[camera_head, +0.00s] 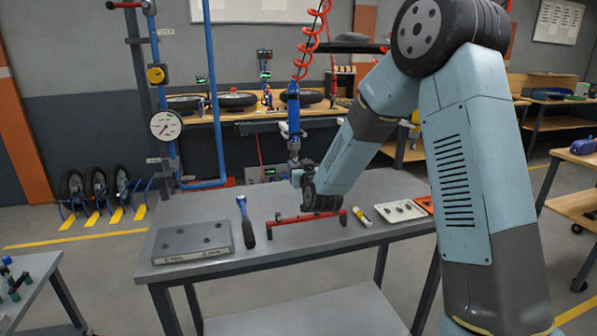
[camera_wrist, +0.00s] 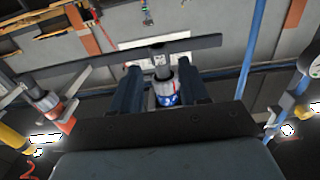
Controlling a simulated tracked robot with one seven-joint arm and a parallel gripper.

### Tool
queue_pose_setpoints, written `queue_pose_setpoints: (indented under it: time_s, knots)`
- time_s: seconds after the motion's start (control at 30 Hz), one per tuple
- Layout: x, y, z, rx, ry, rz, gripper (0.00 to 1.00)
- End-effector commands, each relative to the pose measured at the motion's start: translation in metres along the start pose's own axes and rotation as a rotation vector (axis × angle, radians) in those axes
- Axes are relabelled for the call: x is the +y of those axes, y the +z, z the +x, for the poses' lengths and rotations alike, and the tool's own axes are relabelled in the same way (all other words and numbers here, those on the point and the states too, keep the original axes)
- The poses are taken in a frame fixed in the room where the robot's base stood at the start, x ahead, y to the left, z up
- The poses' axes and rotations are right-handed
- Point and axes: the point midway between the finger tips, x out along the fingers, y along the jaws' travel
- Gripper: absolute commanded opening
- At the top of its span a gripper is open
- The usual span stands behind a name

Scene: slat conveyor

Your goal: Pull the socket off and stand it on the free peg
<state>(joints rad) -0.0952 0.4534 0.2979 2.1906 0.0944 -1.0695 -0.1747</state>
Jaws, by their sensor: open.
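A blue power tool (camera_head: 293,108) hangs upright from a red coiled hose over the table. Its silver lower end (camera_head: 294,143) points down, and the socket there is too small to tell apart from it. My gripper (camera_head: 297,176) is at or just below this end. In the wrist view my gripper (camera_wrist: 164,88) is open, with a dark finger on either side of a silver and blue cylinder (camera_wrist: 165,95). I cannot tell whether the fingers touch it. A grey block (camera_head: 193,252) with several small dark pegs or holes lies at the table's front left; which peg is free is unclear.
On the grey table (camera_head: 285,252) lie a blue-and-black hand tool (camera_head: 246,220), a red bar (camera_head: 290,221), a yellow-and-white marker (camera_head: 361,217) and a pale plate (camera_head: 401,210). A blue pipe frame with a gauge (camera_head: 166,125) stands behind left. The front middle is clear.

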Motion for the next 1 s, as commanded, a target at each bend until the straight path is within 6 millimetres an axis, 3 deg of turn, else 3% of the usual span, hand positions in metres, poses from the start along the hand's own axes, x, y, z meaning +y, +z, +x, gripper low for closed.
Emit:
queue_pose_setpoints:
  time_s: [0.5, 0.93, 1.0]
  knots:
    - [0.0, 0.001, 0.042, -0.001, 0.0, 0.0, 0.45]
    - [0.001, 0.0, 0.047, -0.001, 0.001, 0.0, 0.45]
    - [0.001, 0.0, 0.047, -0.001, 0.001, 0.0, 0.39]
